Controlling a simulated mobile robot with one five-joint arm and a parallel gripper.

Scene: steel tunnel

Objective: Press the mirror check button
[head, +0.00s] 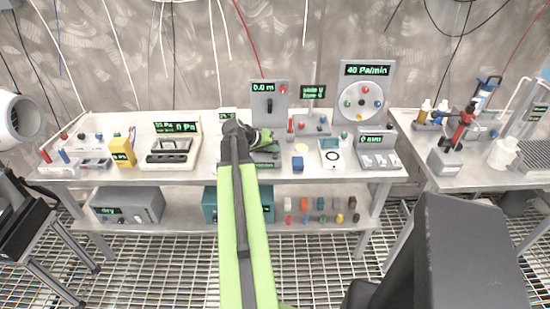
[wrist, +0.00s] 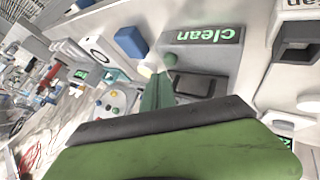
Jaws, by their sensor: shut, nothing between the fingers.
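A grey unit (wrist: 232,56) in the wrist view has a green display reading "clean", upside down in that view. A small green round button (wrist: 170,61) and a pale round knob (wrist: 146,70) show close to my fingertips. No label tells me which is the mirror check button. The same unit (head: 266,164) is partly hidden behind my arm in the head view. My gripper (head: 262,137) is shut and empty over the middle of the bench. In the wrist view, my gripper (wrist: 158,88) points at the green button; I cannot tell whether they touch.
A blue block (head: 298,163) and a white unit with a black ring (head: 333,155) stand right of my gripper. A grey panel with a red knob (head: 269,103) stands behind it. A dial panel (head: 362,100) is further right. The lower shelf holds small coloured pieces.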

